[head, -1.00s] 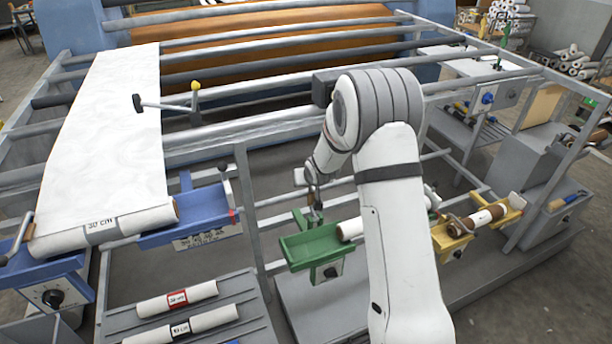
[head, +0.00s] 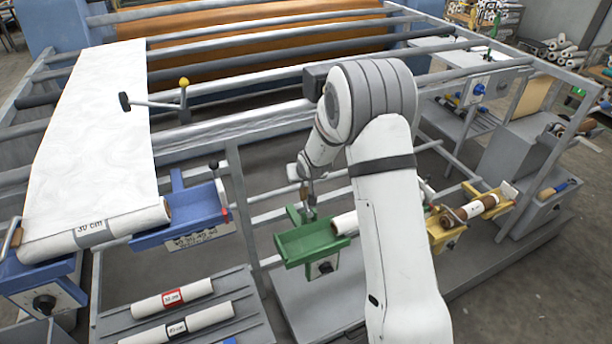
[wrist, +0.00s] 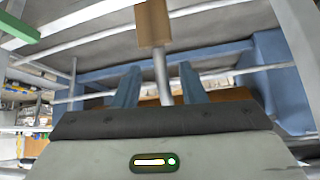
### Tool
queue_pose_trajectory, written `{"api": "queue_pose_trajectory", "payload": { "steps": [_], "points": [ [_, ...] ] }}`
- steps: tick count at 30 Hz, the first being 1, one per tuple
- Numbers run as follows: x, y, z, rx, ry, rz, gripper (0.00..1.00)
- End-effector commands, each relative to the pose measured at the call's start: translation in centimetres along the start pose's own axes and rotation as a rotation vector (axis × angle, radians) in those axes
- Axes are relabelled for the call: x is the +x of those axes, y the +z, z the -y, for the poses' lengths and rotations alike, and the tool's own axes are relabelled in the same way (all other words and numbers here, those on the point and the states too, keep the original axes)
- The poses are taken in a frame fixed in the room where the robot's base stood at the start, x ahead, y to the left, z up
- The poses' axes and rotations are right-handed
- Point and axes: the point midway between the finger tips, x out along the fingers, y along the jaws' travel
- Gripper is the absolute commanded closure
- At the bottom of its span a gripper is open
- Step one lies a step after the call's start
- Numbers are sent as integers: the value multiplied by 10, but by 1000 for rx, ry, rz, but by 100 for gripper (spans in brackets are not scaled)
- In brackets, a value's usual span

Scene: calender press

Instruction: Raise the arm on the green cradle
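The green cradle (head: 312,240) stands low in the middle of the head view, with a white roll (head: 345,223) at its right side, partly hidden behind my arm. My gripper (head: 309,198) is at the cradle's back edge, small and partly hidden in the head view. In the wrist view my gripper (wrist: 160,72) has its two blue-grey fingers apart. A thin metal rod (wrist: 162,78) with a tan block (wrist: 152,24) at its end shows between the fingers, with gaps on both sides. I cannot tell whether this is the cradle's arm. A green bar (wrist: 16,27) is at upper left.
A blue cradle (head: 190,215) holding a wide white roll (head: 95,232) is at left. A yellow cradle (head: 445,240) with a brown-and-white roll (head: 468,208) is at right. A grey rack (head: 247,310) holds short rolls in front. Frame rails (head: 250,117) cross behind my arm.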

Motion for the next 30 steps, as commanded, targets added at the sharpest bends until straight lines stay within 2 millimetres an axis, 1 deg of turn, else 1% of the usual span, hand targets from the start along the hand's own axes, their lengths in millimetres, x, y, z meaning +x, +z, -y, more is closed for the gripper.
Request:
{"api": "queue_pose_trajectory", "payload": {
  "steps": [5, 8, 15, 19, 22, 30],
  "points": [
    [-4, -1, 1, -2, -1, -2, 63],
    [-16, -2, 1, 0, -1, -3, 63],
    [-58, -3, 0, -1, 0, -2, 63],
    [-72, -3, 0, -1, 0, -1, 63],
    [-77, -2, 0, -2, 0, 0, 63],
    [-77, -1, 0, -1, -1, 0, 63]
  ]
}}
